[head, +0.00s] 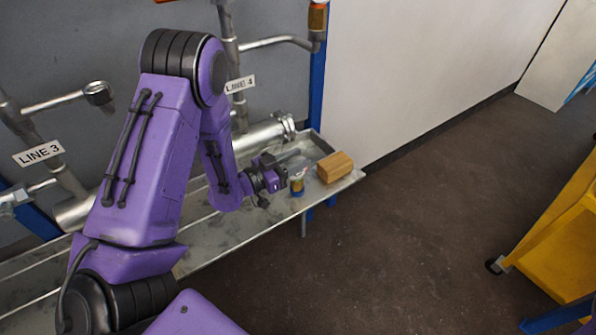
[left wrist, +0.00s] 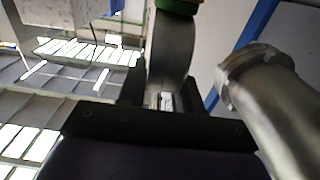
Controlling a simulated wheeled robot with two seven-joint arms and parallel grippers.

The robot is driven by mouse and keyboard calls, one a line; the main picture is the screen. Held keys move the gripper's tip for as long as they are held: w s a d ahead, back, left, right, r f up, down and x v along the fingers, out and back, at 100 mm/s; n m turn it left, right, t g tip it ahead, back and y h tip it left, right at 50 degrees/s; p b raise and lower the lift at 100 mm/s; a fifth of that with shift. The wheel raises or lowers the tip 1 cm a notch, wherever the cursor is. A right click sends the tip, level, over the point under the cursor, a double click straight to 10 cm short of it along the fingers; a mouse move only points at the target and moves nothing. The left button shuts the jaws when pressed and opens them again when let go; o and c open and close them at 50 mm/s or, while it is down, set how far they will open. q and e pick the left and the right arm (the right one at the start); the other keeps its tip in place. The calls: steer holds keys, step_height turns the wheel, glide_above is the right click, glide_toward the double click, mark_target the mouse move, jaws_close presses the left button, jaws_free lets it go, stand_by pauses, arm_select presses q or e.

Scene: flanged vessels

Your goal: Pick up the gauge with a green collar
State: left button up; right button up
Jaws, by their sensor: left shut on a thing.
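My left gripper (head: 285,172) is over the metal tray, near its far right end. In the left wrist view the gripper (left wrist: 162,98) is shut on a grey, rounded metal body, the gauge (left wrist: 172,50). A green collar (left wrist: 180,7) shows at its upper end, cut by the frame's top edge. In the head view the held gauge is small and hard to make out. A small orange-brown and blue piece (head: 297,184) shows just below the fingers; I cannot tell whether it stands on the tray. My right gripper is not in view.
A wooden block (head: 335,167) sits at the tray's (head: 245,228) right end. A flanged pipe (head: 265,134) lies behind the gripper; a flanged pipe (left wrist: 270,95) is also close on the right in the wrist view. A yellow cart (head: 560,235) stands right. The floor between is clear.

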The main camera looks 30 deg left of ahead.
arm_select(q)
steer(key=shift+w+d, duration=0.15)
steer(key=shift+w, duration=0.1)
jaws_close()
